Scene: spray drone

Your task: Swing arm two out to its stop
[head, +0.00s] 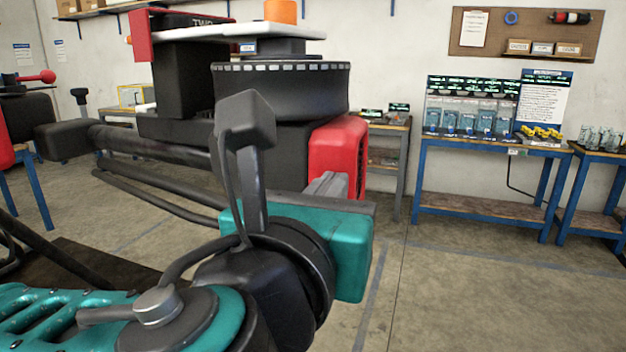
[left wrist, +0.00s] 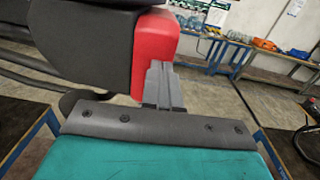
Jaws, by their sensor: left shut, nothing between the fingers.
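The drone's dark body (head: 280,88) stands in front of me, with a white plate (head: 215,32) and a red part marked TWO above it. Dark tubes (head: 150,145) run from it to the left. A red rounded block (head: 342,150) is at its lower right; it also shows in the left wrist view (left wrist: 156,45). My left gripper (head: 328,184), on a teal wrist, is shut and empty, its fingers (left wrist: 162,82) close by this block. I cannot tell whether they touch it. Which part is arm two is not clear. My right gripper is not in view.
A blue-framed bench (head: 490,145) with packets stands at the back right, beside another bench (head: 600,155). A pegboard (head: 525,35) hangs on the wall. The floor (head: 480,290) right of my wrist is clear.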

